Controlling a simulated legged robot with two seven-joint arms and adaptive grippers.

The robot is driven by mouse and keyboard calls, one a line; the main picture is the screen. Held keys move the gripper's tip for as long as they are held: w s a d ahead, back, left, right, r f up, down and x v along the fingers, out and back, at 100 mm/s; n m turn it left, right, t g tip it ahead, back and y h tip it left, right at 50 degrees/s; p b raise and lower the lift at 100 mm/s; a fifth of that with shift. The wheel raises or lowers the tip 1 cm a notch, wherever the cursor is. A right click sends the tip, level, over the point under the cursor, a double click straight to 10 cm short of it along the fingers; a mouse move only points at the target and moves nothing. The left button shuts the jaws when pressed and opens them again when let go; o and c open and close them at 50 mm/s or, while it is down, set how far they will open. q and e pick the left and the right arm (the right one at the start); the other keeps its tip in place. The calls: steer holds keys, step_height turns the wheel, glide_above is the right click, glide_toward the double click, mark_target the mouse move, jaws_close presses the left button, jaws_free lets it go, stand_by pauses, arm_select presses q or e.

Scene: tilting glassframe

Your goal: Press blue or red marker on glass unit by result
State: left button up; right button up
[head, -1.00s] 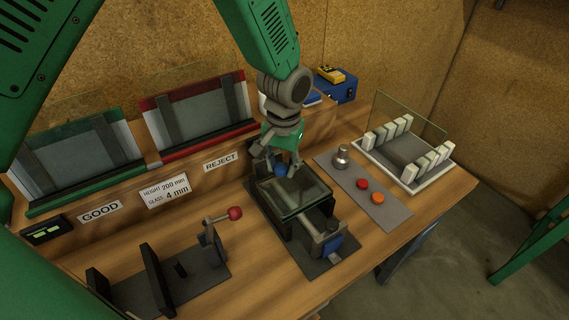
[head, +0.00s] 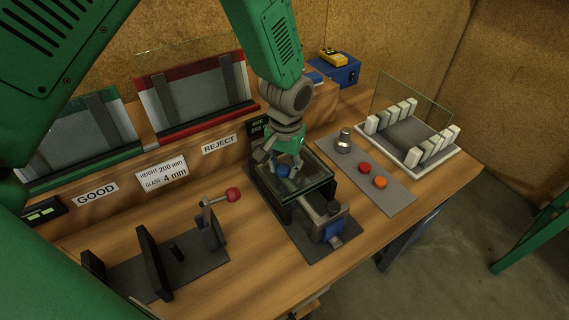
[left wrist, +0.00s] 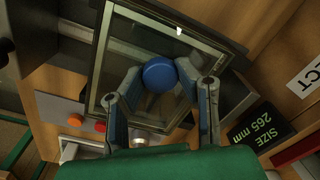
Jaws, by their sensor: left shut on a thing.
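A glass unit (head: 314,183) with a dark frame lies flat in the black clamp fixture at the middle of the bench. It also shows in the left wrist view (left wrist: 190,51). My left gripper (head: 283,168) is over the far left part of the glass, pointing down. It is shut on a blue marker (left wrist: 159,74), which sits between its fingertips at the glass. Whether the marker touches the glass is hard to tell. A red marker (head: 365,168) and an orange marker (head: 380,182) stand on a grey mat to the right. My right gripper is not in view.
A metal knob-like piece (head: 343,143) stands on the grey mat (head: 398,197). A white slotted rack (head: 449,153) holds a glass pane at right. GOOD (head: 96,194) and REJECT (head: 219,144) racks stand behind. A red-knobbed lever (head: 233,194) is front left. A dark display (left wrist: 260,125) reads SIZE 265 mm.

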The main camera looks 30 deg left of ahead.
arm_select(q)
steer(key=o, duration=0.8)
steer(key=shift+d, duration=0.2)
steer(key=r, duration=1.2)
steer(key=shift+d, duration=0.3)
